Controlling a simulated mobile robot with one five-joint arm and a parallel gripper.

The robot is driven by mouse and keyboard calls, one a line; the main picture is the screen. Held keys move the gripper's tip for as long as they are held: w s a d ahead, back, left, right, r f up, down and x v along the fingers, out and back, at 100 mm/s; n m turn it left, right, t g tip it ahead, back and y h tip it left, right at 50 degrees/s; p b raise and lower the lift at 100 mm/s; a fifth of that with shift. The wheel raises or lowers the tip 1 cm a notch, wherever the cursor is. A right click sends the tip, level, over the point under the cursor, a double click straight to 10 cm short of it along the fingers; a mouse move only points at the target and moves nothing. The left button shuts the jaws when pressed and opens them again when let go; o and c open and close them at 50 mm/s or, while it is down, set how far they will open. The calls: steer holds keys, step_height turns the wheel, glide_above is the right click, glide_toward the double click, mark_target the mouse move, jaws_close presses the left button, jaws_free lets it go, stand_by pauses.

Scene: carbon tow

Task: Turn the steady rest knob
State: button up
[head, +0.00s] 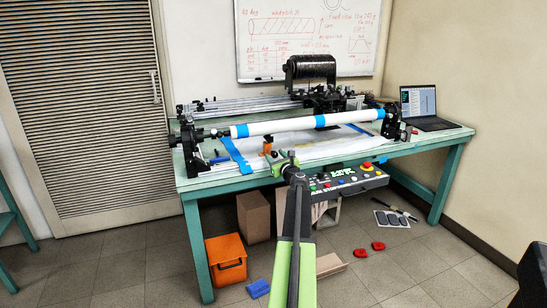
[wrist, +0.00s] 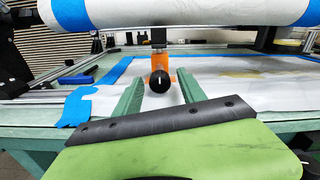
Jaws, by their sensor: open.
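The steady rest (head: 267,148) is a small orange stand on the bench under the white tube. In the wrist view its orange body (wrist: 173,76) stands behind the knob (wrist: 160,83), a black ball with a white mark on its face. My gripper (head: 284,163) is at the bench's front edge, reaching towards the steady rest. In the wrist view its two green fingers (wrist: 160,77) are open, one on each side of the knob in the picture. Neither finger visibly touches it. How deep the knob sits between the fingertips is hard to tell.
The white tube (head: 290,126) with blue tape bands spans the winding machine just above. A control panel (head: 345,180) with buttons hangs at the front edge, right of my arm. A laptop (head: 427,105) sits at the right. An orange bin (head: 226,260) stands on the floor.

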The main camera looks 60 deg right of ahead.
steer(key=shift+w+d, duration=0.3)
steer(key=shift+w, duration=0.15)
steer(key=shift+c, duration=0.5)
jaws_close()
steer(key=shift+s+a, duration=0.1)
steer(key=shift+a, duration=0.2)
steer(key=shift+d, duration=0.3)
